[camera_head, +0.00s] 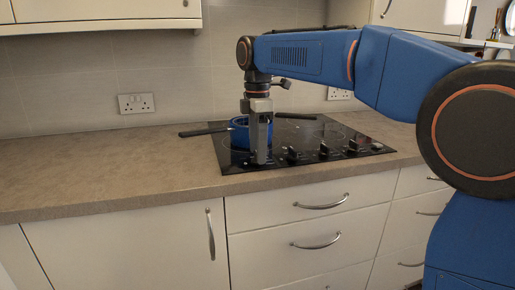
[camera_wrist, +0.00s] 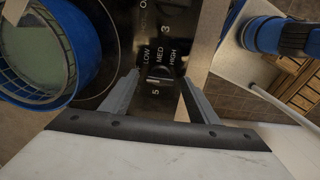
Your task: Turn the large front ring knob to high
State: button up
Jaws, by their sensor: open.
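The black hob (camera_head: 232,158) is set into the worktop, with a row of dark knobs along its front right. In the wrist view a dark knob (camera_wrist: 160,72) lies between my fingertips, with the words LOW, MED and HIGH printed beside it and the number 5 below. I cannot tell from the print which ring it serves. My gripper (camera_head: 261,160) points down at the hob's front, left of the visible knobs. In the wrist view my gripper (camera_wrist: 160,80) is open, one finger each side of the knob; contact cannot be made out.
A blue pan (camera_head: 239,134) stands on the hob just behind and left of my gripper; it also shows in the wrist view (camera_wrist: 83,62). Other knobs (camera_head: 324,149) stand to the right. The worktop (camera_head: 100,175) to the left is clear.

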jog(key=c, duration=1.1)
jog(key=shift+o, duration=0.2)
